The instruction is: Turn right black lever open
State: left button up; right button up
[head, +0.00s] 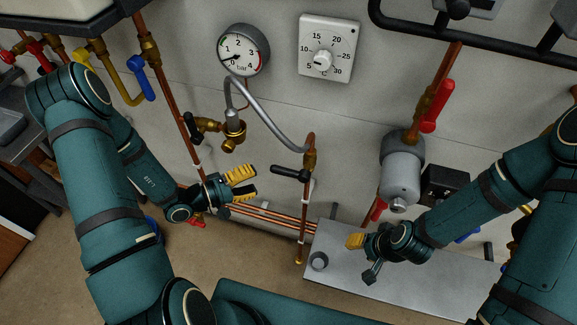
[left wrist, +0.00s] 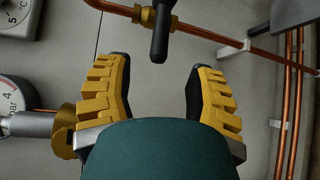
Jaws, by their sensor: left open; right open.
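The right black lever (head: 289,174) sits on a brass valve (head: 309,160) on a thin copper pipe and points left, roughly across the pipe. In the left wrist view the lever (left wrist: 160,38) shows ahead of the gap between my fingers, apart from them. My left gripper (head: 250,182) is open and empty, just left of the lever's free end. Its yellow-padded fingers (left wrist: 157,90) show on both sides in the wrist view. A second black lever (head: 193,129) is further left. My right gripper (head: 360,258) looks open, over the grey panel, away from the lever.
A pressure gauge (head: 243,51) and a white thermostat dial (head: 328,49) are on the wall above. A curved grey hose (head: 270,119) arches to the lever's valve. A grey cylinder (head: 402,168) and red lever (head: 437,106) are right. A grey panel (head: 350,277) lies below.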

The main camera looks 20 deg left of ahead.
aim_at(289, 173)
pick_arm(q)
jog(key=x, duration=1.1)
jog(key=shift+w+d+p, duration=0.2)
jog(key=shift+d+p, duration=0.1)
jog(key=shift+d, duration=0.05)
grip_shut()
